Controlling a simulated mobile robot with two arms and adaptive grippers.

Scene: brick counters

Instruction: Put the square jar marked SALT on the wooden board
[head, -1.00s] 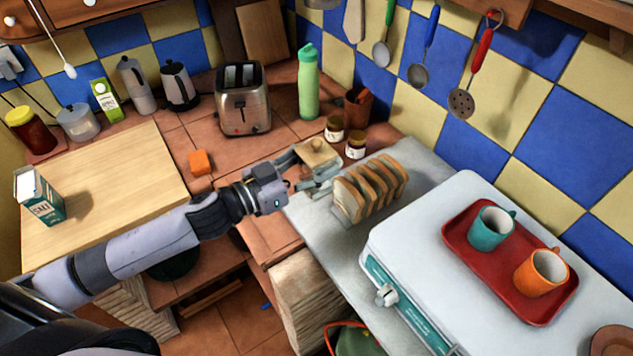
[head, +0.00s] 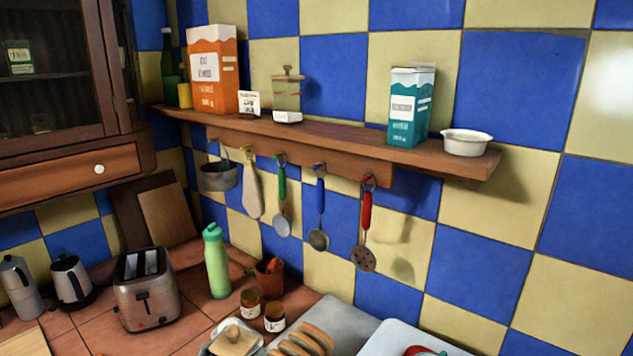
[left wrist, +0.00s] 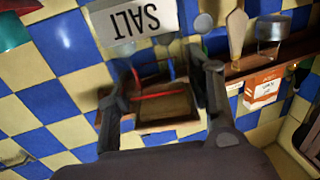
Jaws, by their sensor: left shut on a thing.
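In the left wrist view the gripper's fingers (left wrist: 162,95) are shut on either side of the jar. Its white label (left wrist: 130,22) reads SALT upside down, and its body looks see-through. I cannot tell whether the jar touches the counter. Only a sliver of the wooden board (head: 25,344) shows at the bottom left. My right gripper is not in view.
A green bottle (head: 216,262) and a toaster (head: 147,290) stand further left. Ladles hang under the wall shelf (head: 330,138), which holds cartons, another square jar (head: 287,97) and a bowl.

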